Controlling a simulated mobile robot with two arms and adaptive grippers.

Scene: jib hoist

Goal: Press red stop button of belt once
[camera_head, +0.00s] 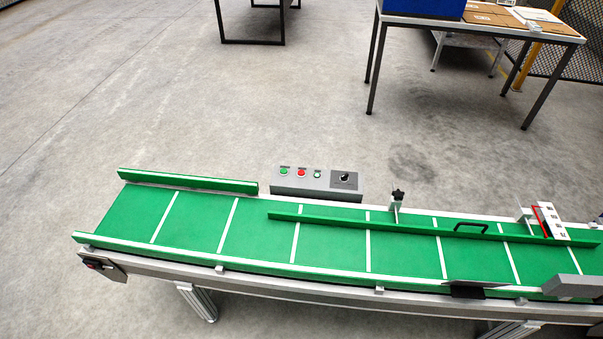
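The red button (301,173) sits on a grey control box (315,187) at the far side of the belt. A green button (284,171) is to its left and a smaller green button (317,174) to its right. A black rotary knob (344,177) is at the box's right end. The green belt (200,222) with white cross lines runs across the lower view. Nothing covers the red button. Neither of my grippers shows in the head view.
Green side rails (187,181) edge the belt, and a guide rail (330,222) runs along it. A small red and black switch (94,264) is on the near left frame. A table (480,27) stands at the back right. The floor behind the control box is clear.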

